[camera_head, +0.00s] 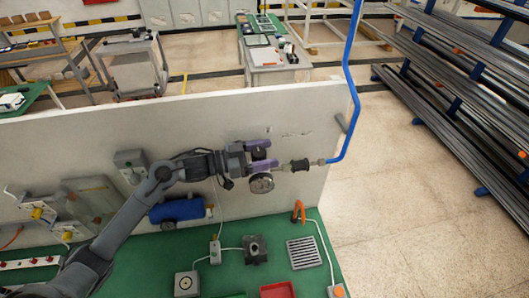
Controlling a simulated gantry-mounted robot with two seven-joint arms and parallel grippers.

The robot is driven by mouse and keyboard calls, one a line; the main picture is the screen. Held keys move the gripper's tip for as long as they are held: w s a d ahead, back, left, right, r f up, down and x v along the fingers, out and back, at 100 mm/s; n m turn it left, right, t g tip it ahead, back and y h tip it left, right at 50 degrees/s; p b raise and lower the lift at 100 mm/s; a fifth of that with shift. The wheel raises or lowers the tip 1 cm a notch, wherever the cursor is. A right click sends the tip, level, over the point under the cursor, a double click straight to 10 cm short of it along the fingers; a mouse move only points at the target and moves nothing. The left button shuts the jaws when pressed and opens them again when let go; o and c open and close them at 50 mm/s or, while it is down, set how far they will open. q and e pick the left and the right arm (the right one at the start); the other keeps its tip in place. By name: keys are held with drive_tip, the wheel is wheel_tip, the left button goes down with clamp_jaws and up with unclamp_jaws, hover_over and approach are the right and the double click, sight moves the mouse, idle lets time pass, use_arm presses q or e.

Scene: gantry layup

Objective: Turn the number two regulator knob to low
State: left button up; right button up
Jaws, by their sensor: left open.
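My left gripper (265,154) is open at the white wall panel, its two purple fingers one above the other. A dark round knob (260,154) shows between the fingers, and I cannot tell whether they touch it. It appears to be part of a regulator with a round gauge (262,183) just below. Any number or low mark on it is too small to read. My arm comes in from the lower left. My right gripper is not in view.
A blue pipe (352,100) with a dark fitting (299,165) runs to the right of the gripper. Below, a green bench (300,227) holds a drain grate (303,252), a red tray (278,290) and an orange-handled tool (298,211).

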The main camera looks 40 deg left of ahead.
use_arm(q)
drive_tip(key=c, duration=1)
drive_tip(key=shift+r+y, duration=0.1)
drive_tip(key=shift+y, duration=0.2)
